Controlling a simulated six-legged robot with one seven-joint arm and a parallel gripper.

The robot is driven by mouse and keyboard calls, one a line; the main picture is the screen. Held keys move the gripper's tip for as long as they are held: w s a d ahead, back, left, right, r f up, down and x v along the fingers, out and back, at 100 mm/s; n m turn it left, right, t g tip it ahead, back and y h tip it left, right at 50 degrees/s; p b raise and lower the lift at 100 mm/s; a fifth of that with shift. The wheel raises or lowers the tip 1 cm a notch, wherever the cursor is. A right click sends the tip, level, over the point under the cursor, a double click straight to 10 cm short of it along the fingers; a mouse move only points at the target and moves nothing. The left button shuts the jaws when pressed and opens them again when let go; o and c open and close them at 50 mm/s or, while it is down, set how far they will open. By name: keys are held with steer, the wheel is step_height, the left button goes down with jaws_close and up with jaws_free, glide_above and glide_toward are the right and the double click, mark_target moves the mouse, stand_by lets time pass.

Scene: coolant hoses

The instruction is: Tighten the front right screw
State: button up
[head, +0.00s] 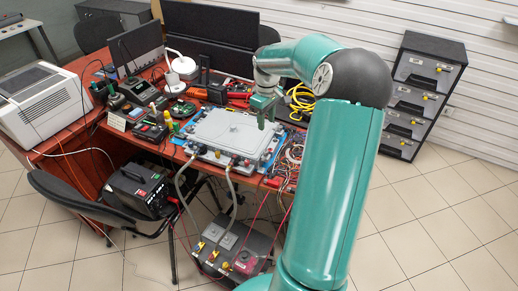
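A grey flat housing with a lid (230,134) lies on the desk, with blue and dark parts along its edges. Two grey hoses (231,190) run from its front side down toward a grey box on the floor. My gripper (264,122) points down above the right back part of the housing. It is small here, and I cannot tell whether its fingers are open or shut or whether they touch anything. The front right screw is too small to make out.
Screwdrivers, meters and tools crowd the reddish desk (84,146) left of the housing. Loose wires (291,152) and a coiled yellow cable (300,100) lie to the right. Monitors (210,36) stand behind. A chair (90,205) and a grey box (235,250) stand in front.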

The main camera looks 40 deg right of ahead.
mark_target(266, 151)
steer(key=f, duration=1.4)
steer(key=shift+d+f, duration=0.1)
steer(key=shift+d, duration=0.1)
jaws_close()
